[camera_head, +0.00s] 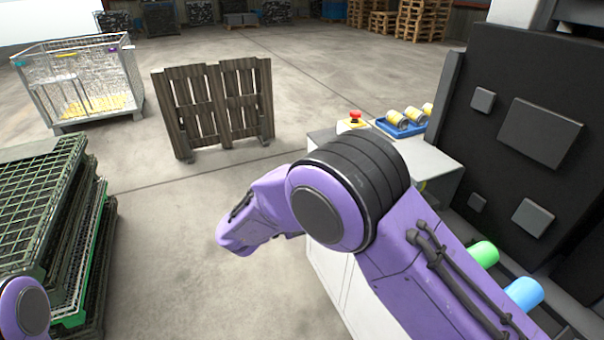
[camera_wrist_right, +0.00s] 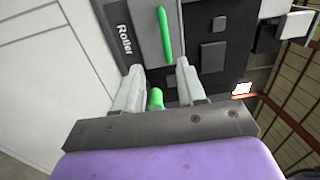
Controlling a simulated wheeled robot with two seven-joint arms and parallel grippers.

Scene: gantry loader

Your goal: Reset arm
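My right arm (camera_head: 335,200) crosses the head view from the lower right, bent at a large joint, with its far part pointing left above the floor. My right gripper (camera_wrist_right: 159,68) shows in the right wrist view with its two fingers apart. A green cylinder (camera_wrist_right: 155,98) shows in the gap between the fingers; I see no finger touching it, and its distance is unclear. Of my left arm, only a purple joint (camera_head: 25,308) shows at the lower left of the head view; the left gripper is out of view.
A white cabinet (camera_head: 325,262) stands beside my right arm, with a red button (camera_head: 355,115) and a blue tray (camera_head: 388,129) of cans on top. A dark machine (camera_head: 470,150) is at right. Wire crates (camera_head: 35,180), a pallet (camera_head: 208,140) and a mesh cage (camera_head: 45,100) stand left.

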